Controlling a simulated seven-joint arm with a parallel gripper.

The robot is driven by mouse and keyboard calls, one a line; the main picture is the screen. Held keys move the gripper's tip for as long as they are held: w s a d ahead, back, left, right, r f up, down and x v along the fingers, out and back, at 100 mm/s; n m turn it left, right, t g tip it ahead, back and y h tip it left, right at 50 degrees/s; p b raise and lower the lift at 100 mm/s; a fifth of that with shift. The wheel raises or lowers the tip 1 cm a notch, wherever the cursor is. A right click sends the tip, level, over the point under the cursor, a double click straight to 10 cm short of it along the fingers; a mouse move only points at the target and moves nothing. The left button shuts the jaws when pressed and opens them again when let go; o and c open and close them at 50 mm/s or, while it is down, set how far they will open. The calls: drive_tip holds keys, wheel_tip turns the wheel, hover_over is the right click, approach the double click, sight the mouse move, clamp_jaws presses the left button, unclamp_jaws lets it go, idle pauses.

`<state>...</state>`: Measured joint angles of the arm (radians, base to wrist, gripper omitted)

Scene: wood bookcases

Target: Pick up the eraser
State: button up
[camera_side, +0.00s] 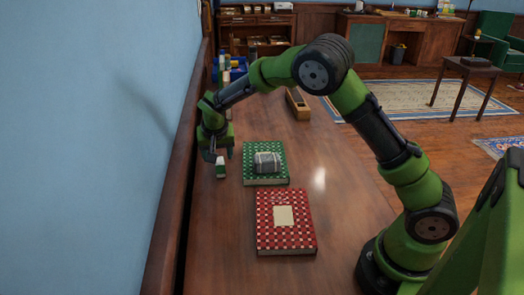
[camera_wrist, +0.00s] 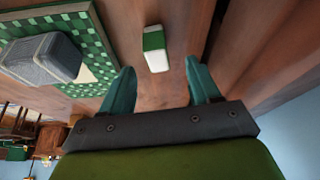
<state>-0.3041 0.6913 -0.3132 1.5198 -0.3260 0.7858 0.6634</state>
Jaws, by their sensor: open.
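The eraser is a small green and white block (camera_wrist: 156,48) in the wrist view, on the wooden table between and just beyond my fingertips. It also shows in the side view (camera_side: 221,171), on the table left of the green checkered book. My gripper (camera_side: 219,157) is over the table near the wall side, close to the eraser. In the wrist view my gripper (camera_wrist: 161,72) has its two teal fingers spread apart with nothing held between them. Whether a finger touches the eraser I cannot tell.
A green checkered book (camera_side: 264,178) lies right of the eraser with a grey block (camera_side: 267,162) on it. A red checkered book (camera_side: 286,222) lies nearer the camera. A long wooden box (camera_side: 297,104) stands farther back. A wooden ledge and blue wall (camera_side: 100,130) border the left.

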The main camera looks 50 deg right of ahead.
sight(219, 160)
drive_tip(key=x, duration=0.6)
drive_tip(key=shift+d+f, duration=0.25)
drive_tip(key=shift+f, duration=0.1)
drive_tip(key=c, duration=1.1)
drive_tip(key=shift+o, duration=0.2)
drive_tip(key=shift+r, duration=0.15)
drive_tip(key=shift+r, duration=0.5)
wheel_tip(219, 160, up, 3)
drive_tip(key=shift+f, duration=0.25)
drive_tip(key=s, duration=0.5)
drive_tip(key=s+r, duration=0.1)
drive_tip(key=s, duration=1)
drive_tip(key=shift+s+a+r, duration=0.1)
drive_tip(key=shift+a+r, duration=0.05)
drive_tip(key=shift+a, duration=0.25)
